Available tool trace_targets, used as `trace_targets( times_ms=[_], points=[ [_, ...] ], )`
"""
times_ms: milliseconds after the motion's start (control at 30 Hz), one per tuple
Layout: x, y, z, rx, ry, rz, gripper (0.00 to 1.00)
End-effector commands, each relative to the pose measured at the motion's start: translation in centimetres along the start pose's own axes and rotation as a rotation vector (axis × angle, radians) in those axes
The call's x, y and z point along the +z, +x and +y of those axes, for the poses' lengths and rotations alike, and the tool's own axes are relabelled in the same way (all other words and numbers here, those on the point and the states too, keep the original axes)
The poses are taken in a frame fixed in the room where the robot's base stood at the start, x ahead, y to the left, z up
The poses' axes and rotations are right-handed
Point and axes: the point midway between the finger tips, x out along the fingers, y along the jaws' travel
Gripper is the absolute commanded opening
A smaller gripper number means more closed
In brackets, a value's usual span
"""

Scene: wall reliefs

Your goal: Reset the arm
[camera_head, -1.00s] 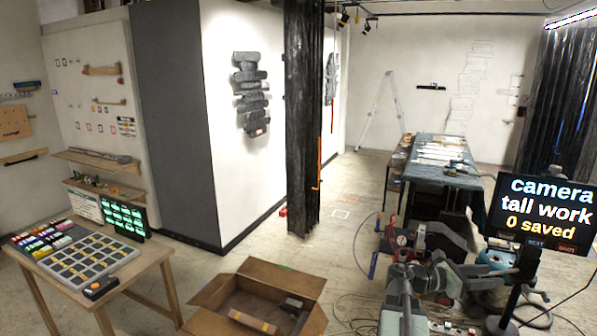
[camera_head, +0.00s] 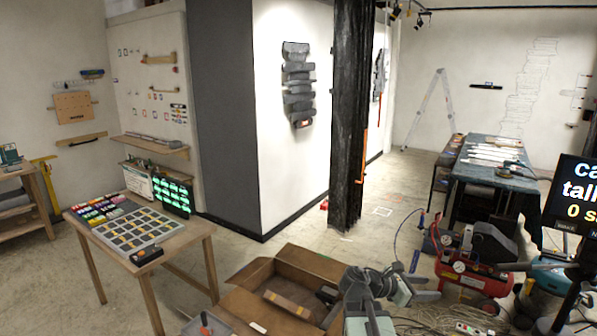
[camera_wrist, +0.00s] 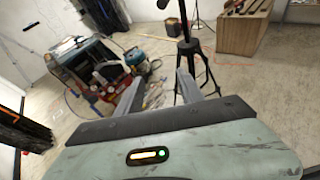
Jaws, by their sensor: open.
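My arm shows at the bottom of the head view, right of the open cardboard box. Its gripper (camera_head: 412,280) points to the right, in front of the red compressor. In the wrist view my gripper (camera_wrist: 158,82) has its two grey fingers apart, with only floor and distant things between them. I see nothing held. The finger detail is too small to read in the head view.
The cardboard box (camera_head: 262,272) stands close left of my arm. A red compressor (camera_head: 470,272) and a screen on a stand (camera_head: 572,195) are to the right. A black column (camera_head: 349,120) stands behind. A wooden table (camera_head: 180,244) is at left. Open floor lies beyond.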

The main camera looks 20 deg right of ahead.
Motion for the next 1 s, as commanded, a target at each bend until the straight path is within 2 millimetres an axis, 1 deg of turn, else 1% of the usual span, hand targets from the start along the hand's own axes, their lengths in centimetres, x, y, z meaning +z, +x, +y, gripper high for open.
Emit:
trace_targets(
  times_ms=[33, 67, 100, 167, 200, 267, 300, 333, 367, 400, 433, 500, 600, 667, 767, 967, 1000],
  points=[
    [-4.7, -2.1, 1.0, 0.032, 0.059, 0.086, 0.45],
    [-7.0, -3.5, 1.5, 0.042, 0.103, 0.144, 0.45],
    [-9.9, -5.3, 1.9, 0.049, 0.165, 0.224, 0.45],
    [-14.3, -8.3, 2.4, 0.04, 0.261, 0.349, 0.45],
    [-17.1, -10.4, 2.5, 0.022, 0.329, 0.435, 0.45],
    [-21.1, -13.7, 2.2, -0.031, 0.436, 0.567, 0.45],
    [-23.7, -16.0, 1.9, -0.083, 0.51, 0.656, 0.45],
    [-25.6, -17.8, 1.5, -0.137, 0.569, 0.722, 0.45],
    [-27.3, -19.6, 1.1, -0.2, 0.632, 0.787, 0.45],
    [-29.2, -22.1, 0.3, -0.308, 0.722, 0.868, 0.45],
    [-30.3, -23.8, -0.3, -0.41, 0.798, 0.923, 0.45],
    [-31.7, -26.9, -1.4, -0.641, 0.952, 0.994, 0.45],
    [-32.6, -29.4, -2.4, -0.87, 1.102, 1.003, 0.45],
    [-32.7, -29.7, -2.6, -0.937, 1.164, 0.977, 0.45],
    [-32.6, -29.3, -2.6, -0.978, 1.223, 0.946, 0.45],
    [-32.6, -29.2, -2.6, -0.982, 1.232, 0.942, 0.45],
    [-32.6, -29.2, -2.6, -0.981, 1.232, 0.942, 0.42]
  ],
)
